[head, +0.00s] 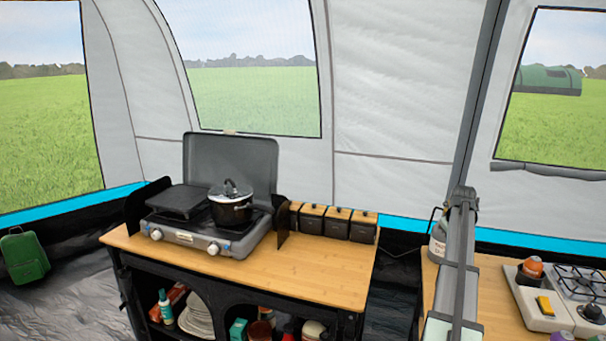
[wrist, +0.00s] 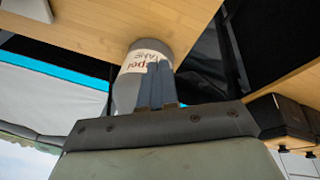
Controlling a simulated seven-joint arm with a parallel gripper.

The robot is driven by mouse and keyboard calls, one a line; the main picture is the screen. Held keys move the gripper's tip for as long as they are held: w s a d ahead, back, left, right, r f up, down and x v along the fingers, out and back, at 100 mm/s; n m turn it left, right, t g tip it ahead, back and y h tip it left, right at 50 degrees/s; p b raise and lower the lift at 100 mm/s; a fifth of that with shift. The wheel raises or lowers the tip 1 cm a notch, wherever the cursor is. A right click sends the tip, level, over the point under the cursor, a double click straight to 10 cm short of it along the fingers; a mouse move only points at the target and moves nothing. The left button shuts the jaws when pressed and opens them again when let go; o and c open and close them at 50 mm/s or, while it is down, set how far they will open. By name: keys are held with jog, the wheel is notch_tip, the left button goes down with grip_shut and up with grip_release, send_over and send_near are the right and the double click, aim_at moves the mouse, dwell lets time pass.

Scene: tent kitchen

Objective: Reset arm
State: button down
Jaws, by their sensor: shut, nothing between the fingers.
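My gripper (wrist: 157,66) shows in the wrist view with its two dark fingers close together and nothing between them. Behind the fingers in that view is a grey gas bottle (wrist: 127,88) with a white label, partly covered by them. I cannot tell how far the fingertips are from the bottle. In the head view the gas bottle (head: 437,245) stands at the left end of the right-hand counter. I cannot make out the gripper in the head view.
A wooden counter (head: 310,272) holds a camping stove (head: 205,238) with a lidded black pot (head: 231,208) and several dark canisters (head: 336,222). Shelves below hold plates (head: 197,316). A white hob (head: 540,312) is on the right counter (head: 490,268). A dark gap separates the counters.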

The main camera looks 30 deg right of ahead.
jog(key=w+a+f+n+t, duration=0.1)
jog(key=w+a+f+n, duration=0.35)
jog(key=w+a, duration=0.5)
jog(key=s+a+f+m+g+y, duration=0.1)
jog(key=s+a+f+m, duration=0.25)
jog(key=a+f, duration=0.55)
jog(key=s+a+f+m+g+y, duration=0.15)
jog(key=s+a+f, duration=0.3)
jog(key=f, duration=0.75)
jog(key=s+a+f+m+g+y, duration=0.1)
jog(key=s+a+f+g, duration=0.1)
jog(key=s+a+f, duration=0.65)
jog(key=s+a+f+g+y, duration=0.1)
jog(key=s+a+f, duration=0.3)
jog(key=a, duration=0.8)
jog(key=s+a+f+m+g, duration=0.15)
jog(key=s+a+f, duration=0.25)
jog(key=a+f, duration=0.5)
jog(key=s+a+f+n+g, duration=0.1)
jog(key=s+a+f+n, duration=0.2)
jog(key=s+a, duration=0.5)
jog(key=s+a+f+n+g+h, duration=0.1)
jog(key=s+a+f+n+g, duration=0.1)
jog(key=s+a, duration=0.7)
jog(key=shift+f+n, duration=0.5)
jog(key=shift+f, duration=0.05)
